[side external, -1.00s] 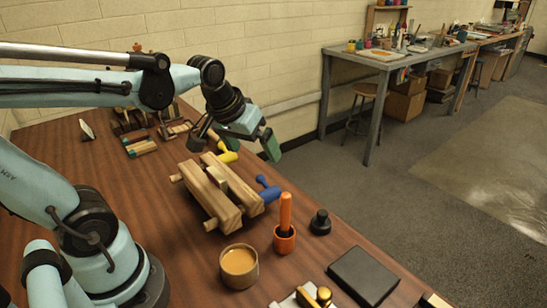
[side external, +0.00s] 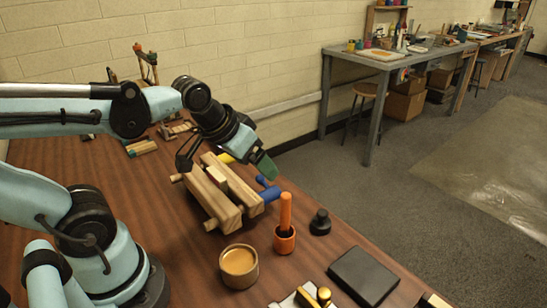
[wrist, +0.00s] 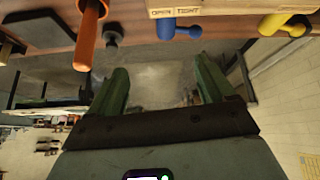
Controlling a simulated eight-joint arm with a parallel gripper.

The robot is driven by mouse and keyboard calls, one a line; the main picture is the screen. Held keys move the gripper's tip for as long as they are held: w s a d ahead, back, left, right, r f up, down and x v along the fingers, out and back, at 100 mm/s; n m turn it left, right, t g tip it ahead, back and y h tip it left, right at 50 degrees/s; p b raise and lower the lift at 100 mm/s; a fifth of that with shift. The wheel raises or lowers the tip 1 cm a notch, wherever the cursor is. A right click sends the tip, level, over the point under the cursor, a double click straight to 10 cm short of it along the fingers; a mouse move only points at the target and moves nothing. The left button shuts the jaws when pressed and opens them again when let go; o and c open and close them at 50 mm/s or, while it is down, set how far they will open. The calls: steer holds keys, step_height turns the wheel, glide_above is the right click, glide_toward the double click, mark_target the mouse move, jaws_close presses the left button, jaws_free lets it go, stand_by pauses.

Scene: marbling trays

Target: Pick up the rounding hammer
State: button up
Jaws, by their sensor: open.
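I cannot single out the rounding hammer with certainty. A brass-and-dark piece (side external: 312,296), partly cut off at the bottom edge of the side view, may be a tool head, but its shape is unclear. My gripper (side external: 265,168) is above the far end of the wooden press, near its blue handle (side external: 268,190), with green fingers angled down to the right. In the wrist view my gripper (wrist: 162,68) has its two green fingers well apart, with nothing between them. The brass piece is not seen in that view.
The wooden press (side external: 222,200) has a yellow handle (wrist: 285,24) beside the blue one. An orange handle (side external: 285,212) stands in an orange cup, near a black knob (side external: 320,222). A tan-filled cup (side external: 239,266) and dark block (side external: 362,275) sit nearer the front.

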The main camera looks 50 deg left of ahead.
steer(key=c, duration=0.8)
steer(key=shift+a, duration=0.1)
steer(key=w+a+f+n+y, duration=0.1)
steer(key=a+f+n+y, duration=0.1)
steer(key=a+n, duration=1)
steer(key=w+a+f+n+y, duration=0.15)
steer(key=a+n, duration=0.45)
steer(key=a, duration=1.2)
steer(key=shift+y, duration=0.45)
steer(key=shift+s+f+x, duration=0.1)
steer(key=shift+s+x, duration=0.05)
steer(key=shift+x, duration=1.65)
steer(key=shift+s+f+x, duration=0.15)
steer(key=shift+x, duration=4.25)
